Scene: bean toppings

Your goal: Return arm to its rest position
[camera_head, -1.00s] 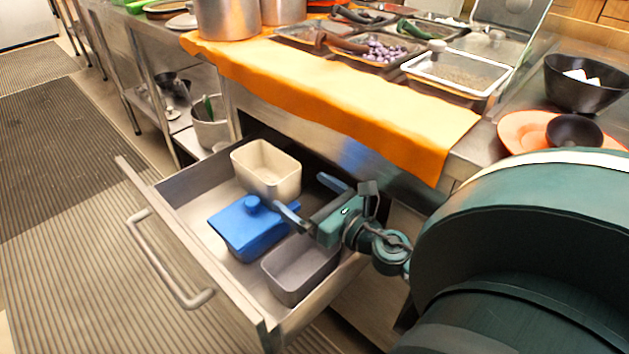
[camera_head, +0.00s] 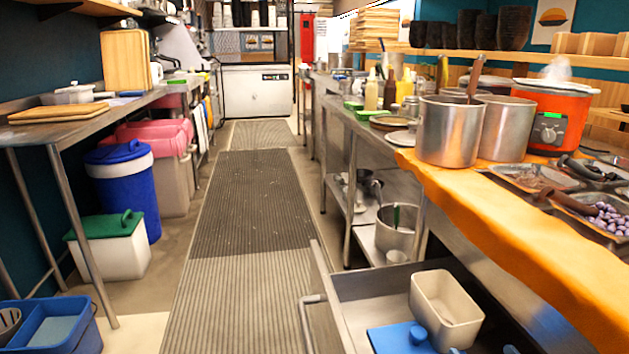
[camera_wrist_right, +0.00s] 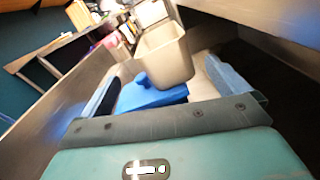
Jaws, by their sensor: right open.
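My right gripper (camera_wrist_right: 160,75) is open in the right wrist view, its two blue-grey fingers wide apart with nothing between them. It points over the open drawer. Ahead of it are a blue lidded container (camera_wrist_right: 150,95) and a cream bin (camera_wrist_right: 166,53). In the head view only a trace of this gripper shows at the bottom edge, beside the blue container (camera_head: 398,339) and cream bin (camera_head: 443,310). My left gripper is not in view.
The drawer (camera_head: 375,295) stands open beside the counter with the orange cloth (camera_head: 480,215). Metal pots (camera_head: 449,131) and an orange cooker (camera_head: 560,115) stand on the counter. The striped floor mat (camera_head: 240,215) ahead is clear.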

